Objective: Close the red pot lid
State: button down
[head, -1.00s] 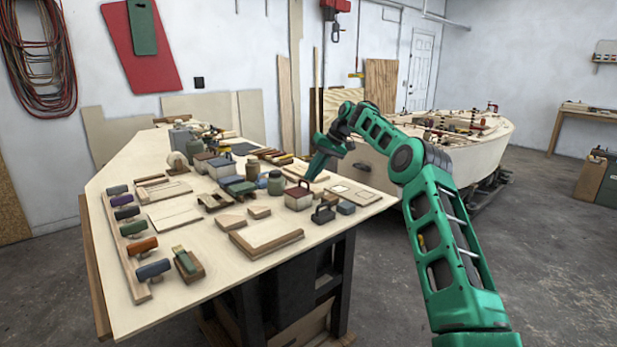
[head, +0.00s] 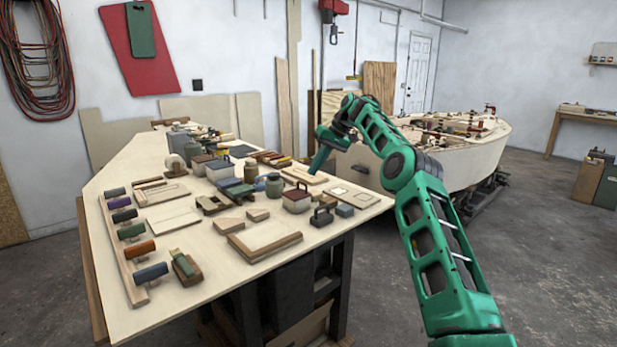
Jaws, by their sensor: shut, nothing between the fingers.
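A small boxy pot (head: 297,205) with a pale body stands near the right end of the workbench. Its dark red lid (head: 296,194) with a dark loop handle sits on top; at this size I cannot tell whether it is fully shut or slightly raised. My gripper (head: 314,172) points down just behind and to the right of the lid, above the bench and apart from the handle. It is shut and empty.
A rounded green jar (head: 274,184) stands left of the pot. A dark handled block (head: 322,215) and a blue-grey block (head: 345,210) are at its right. Flat framed boards (head: 265,242) lie in front.

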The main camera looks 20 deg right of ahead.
jog(key=s+d+r, duration=0.2)
jog(key=s+d, duration=0.4)
jog(key=d, duration=0.6)
jog(key=s+a+r+g+h, duration=0.1)
jog(key=s+a+h, duration=0.1)
jog(key=s+a, duration=0.4)
jog(key=s+a+r+g+h, duration=0.15)
jog(key=s+a, duration=0.25)
jog(key=s, duration=0.4)
jog(key=s+d+f+m+h, duration=0.1)
jog(key=s+f+m, duration=0.1)
jog(key=s, duration=1.3)
jog(key=s+d+f+m+h, duration=0.1)
jog(key=s+f+m, duration=0.15)
jog(key=s, duration=1.15)
jog(key=s+a+f+m, duration=0.1)
jog(key=s+f, duration=0.2)
jog(key=s, duration=0.6)
jog(key=s+a+f+m, duration=0.1)
jog(key=s+f, duration=0.3)
jog(key=s, duration=0.4)
jog(key=shift+s+a+f, duration=0.3)
jog(key=shift+s+a, duration=0.1)
jog(key=shift+a, duration=0.05)
